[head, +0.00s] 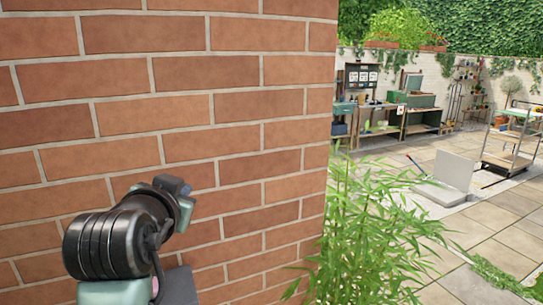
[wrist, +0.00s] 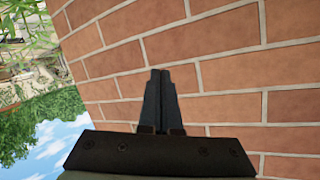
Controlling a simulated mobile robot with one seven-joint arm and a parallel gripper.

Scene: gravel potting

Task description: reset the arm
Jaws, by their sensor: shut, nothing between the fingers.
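My gripper (wrist: 158,74) shows in the wrist view with its two dark fingers together, shut and empty. It faces the red brick wall (wrist: 225,75), which fills most of that view; I cannot tell how far the fingertips are from it. In the head view my arm is folded at the lower left, in front of the same brick wall (head: 215,100). The gripper's fingers cannot be made out in the head view.
A leafy green plant (head: 375,235) grows at the wall's right corner. Beyond it is a paved patio (head: 490,215) with a pale slab (head: 452,172), a wheeled shelf cart (head: 512,145) and workbenches (head: 420,120) along the back wall. Open paving lies between them.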

